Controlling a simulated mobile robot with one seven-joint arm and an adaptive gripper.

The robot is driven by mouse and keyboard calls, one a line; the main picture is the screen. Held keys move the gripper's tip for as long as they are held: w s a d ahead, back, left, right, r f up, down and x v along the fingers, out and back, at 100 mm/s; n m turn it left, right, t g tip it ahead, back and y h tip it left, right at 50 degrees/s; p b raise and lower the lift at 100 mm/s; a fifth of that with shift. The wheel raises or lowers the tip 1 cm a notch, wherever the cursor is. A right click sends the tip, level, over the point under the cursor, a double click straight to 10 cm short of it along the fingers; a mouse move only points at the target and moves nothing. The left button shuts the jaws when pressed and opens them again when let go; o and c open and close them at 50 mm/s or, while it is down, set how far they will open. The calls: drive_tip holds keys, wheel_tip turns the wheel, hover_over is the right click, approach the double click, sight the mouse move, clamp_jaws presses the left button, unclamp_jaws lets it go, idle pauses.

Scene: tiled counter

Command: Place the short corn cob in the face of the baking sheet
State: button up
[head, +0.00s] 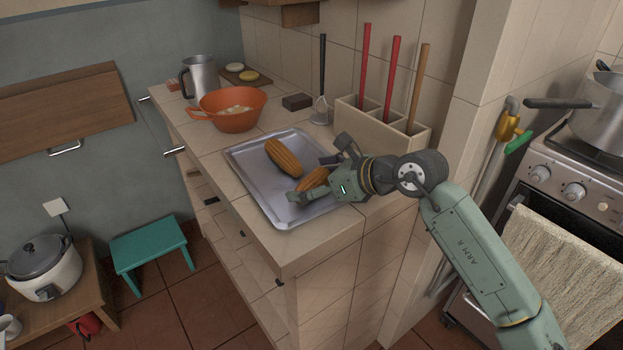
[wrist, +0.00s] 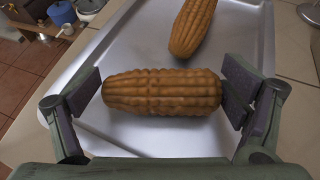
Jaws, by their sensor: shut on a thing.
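The baking sheet (head: 262,185) is a shallow grey metal tray lying on the tiled counter. One orange-brown corn cob (head: 284,158) lies on its face towards the back, and it also shows at the top of the wrist view (wrist: 191,28). The second cob, which looks like the short corn cob (wrist: 162,93), is between my fingers, with a pad at each end. My gripper (head: 313,179) is shut on it, low over the front right part of the sheet. In the head view the fingers partly hide this cob. I cannot tell whether it touches the sheet.
An orange colander (head: 232,110) and a metal jug (head: 199,80) stand behind the sheet. A tiled holder (head: 378,123) with upright handled utensils stands close to my gripper at the right. A small dark block (head: 297,102) lies near the wall. The counter's front edge is close to the sheet.

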drive_tip(key=o, duration=1)
drive_tip(key=shift+c, duration=0.2)
drive_tip(key=b+v, duration=0.2)
drive_tip(key=v, duration=1)
drive_tip(key=shift+b, duration=0.4)
